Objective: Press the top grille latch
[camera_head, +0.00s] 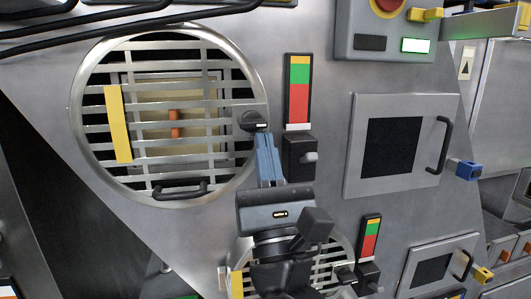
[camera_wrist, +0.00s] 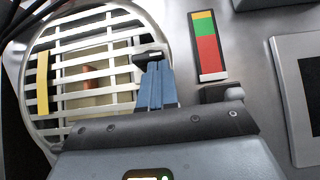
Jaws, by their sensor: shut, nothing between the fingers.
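The top grille (camera_head: 155,170) is a round metal ring with crossing slats, on the upper left of the panel in the head view. It also fills the upper left of the wrist view (camera_wrist: 104,22). The latch (camera_head: 252,121) is a small dark knob with a light mark on the grille's right edge; the wrist view shows it too (camera_wrist: 146,55). My gripper (camera_head: 264,136) has blue fingers, shut and empty. Its tips are at the latch's lower edge in both views, and the wrist view shows them (camera_wrist: 157,64) overlapping it. I cannot tell whether they touch.
A red-green-yellow gauge (camera_head: 299,88) and a black switch box (camera_head: 298,155) stand just right of my gripper. A dark handle (camera_head: 180,189) sticks out at the grille's bottom. A second, lower grille (camera_head: 325,268) is partly hidden by my arm. A windowed door (camera_head: 354,150) is further right.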

